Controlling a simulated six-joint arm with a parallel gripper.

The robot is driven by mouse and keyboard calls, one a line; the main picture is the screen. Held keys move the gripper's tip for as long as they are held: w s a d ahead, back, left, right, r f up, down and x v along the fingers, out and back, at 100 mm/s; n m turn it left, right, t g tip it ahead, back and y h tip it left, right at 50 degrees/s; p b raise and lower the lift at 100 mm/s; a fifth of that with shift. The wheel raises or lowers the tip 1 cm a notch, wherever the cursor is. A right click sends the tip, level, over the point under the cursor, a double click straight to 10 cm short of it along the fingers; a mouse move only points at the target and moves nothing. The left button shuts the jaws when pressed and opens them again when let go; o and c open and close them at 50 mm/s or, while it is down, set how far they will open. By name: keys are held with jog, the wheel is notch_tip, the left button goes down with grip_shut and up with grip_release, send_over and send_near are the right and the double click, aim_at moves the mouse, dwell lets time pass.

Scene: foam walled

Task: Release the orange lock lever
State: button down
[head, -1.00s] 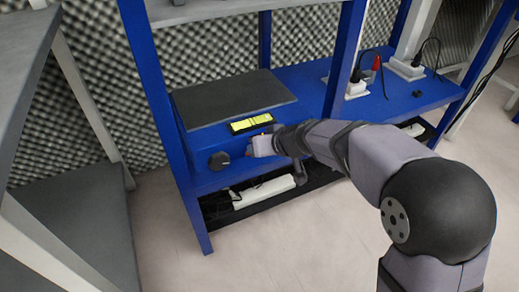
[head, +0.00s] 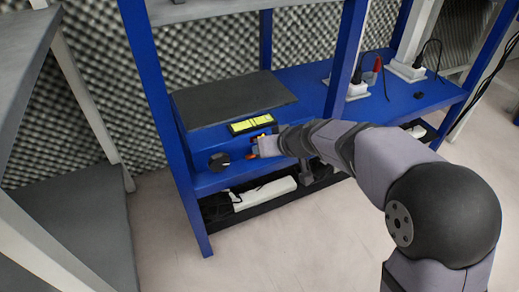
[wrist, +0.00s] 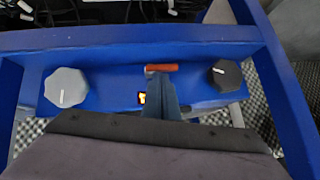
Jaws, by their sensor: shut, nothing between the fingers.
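The orange lock lever (wrist: 161,68) shows in the wrist view as a short bar lying level across the picture, on the front of the blue panel (wrist: 108,88). In the head view a small part of the lever (head: 251,155) shows just left of my gripper (head: 260,149). In the wrist view my gripper (wrist: 160,80) is shut and empty, with its tips right beside the lever, over its middle. I cannot tell whether they touch it. The fingers hide whatever lies behind the bar.
A dark knob (wrist: 227,74) and a pale grey knob (wrist: 67,88) sit on either side of the lever. A small lit indicator (wrist: 142,98) is beside my fingers. A yellow display (head: 252,123) sits above. Blue posts (head: 345,65) frame the bench.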

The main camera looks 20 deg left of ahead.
jog(key=shift+r, duration=0.15)
jog(key=shift+r+p, duration=0.6)
jog(key=shift+r, duration=0.05)
jog(key=a+r+p+v, duration=0.1)
jog(key=p+v, duration=0.3)
jog(key=v, duration=0.7)
jog(key=shift+s+a+r, duration=0.35)
jog(key=shift+s+r, duration=0.05)
jog(key=shift+r, duration=0.05)
